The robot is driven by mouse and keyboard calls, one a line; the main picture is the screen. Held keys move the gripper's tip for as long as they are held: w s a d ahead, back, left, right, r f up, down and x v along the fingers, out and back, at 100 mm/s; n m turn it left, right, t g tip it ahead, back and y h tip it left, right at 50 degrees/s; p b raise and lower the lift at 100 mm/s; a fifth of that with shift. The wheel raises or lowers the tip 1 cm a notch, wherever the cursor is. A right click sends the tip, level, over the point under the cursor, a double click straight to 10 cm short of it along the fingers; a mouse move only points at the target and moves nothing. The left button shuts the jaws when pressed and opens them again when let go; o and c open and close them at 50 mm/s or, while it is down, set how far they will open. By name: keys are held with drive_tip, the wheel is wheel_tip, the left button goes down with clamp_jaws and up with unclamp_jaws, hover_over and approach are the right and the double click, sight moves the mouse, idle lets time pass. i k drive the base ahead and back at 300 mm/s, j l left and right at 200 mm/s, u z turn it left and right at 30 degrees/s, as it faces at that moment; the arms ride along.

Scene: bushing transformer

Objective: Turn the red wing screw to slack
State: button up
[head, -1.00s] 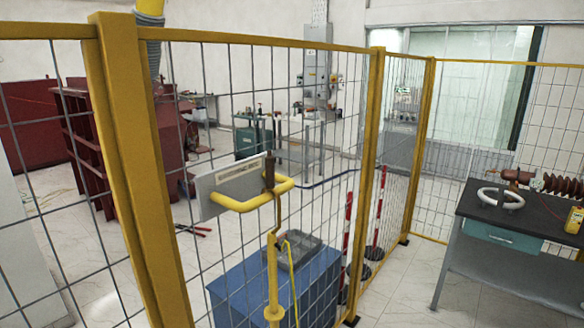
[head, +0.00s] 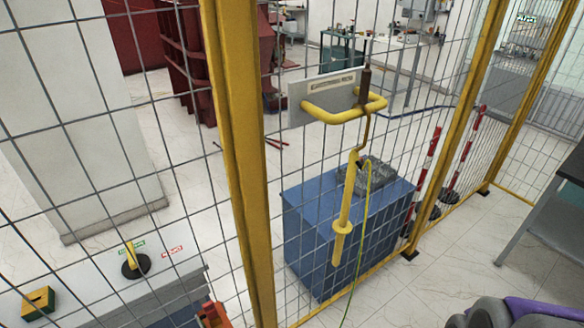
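I cannot make out a red wing screw for certain. A small orange-red part (head: 212,316) shows at the bottom edge, left of the near yellow post, mostly cut off; I cannot tell what it is. A yellow rod (head: 344,215) with a brown hooked upper end hangs upright from a yellow bracket (head: 330,114) on the fence. A thin yellow-green cable (head: 361,230) runs down beside it. A grey and purple part at the bottom right looks like my own arm. My gripper's fingers are not in view.
A yellow-framed mesh fence with a thick near post (head: 238,150) crosses the view. A blue cabinet (head: 310,220) stands behind the rod. A dark-topped table (head: 572,165) is at the right. At lower left, a yellow piece on a black base (head: 135,262) and a yellow block (head: 38,303) sit on a surface.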

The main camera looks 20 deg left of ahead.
sight(207, 305)
drive_tip(key=u, duration=1.85)
drive_tip(key=i+j+z, duration=0.1)
drive_tip(key=i, duration=0.3)
drive_tip(key=k+j, duration=0.1)
drive_tip(key=k, duration=0.55)
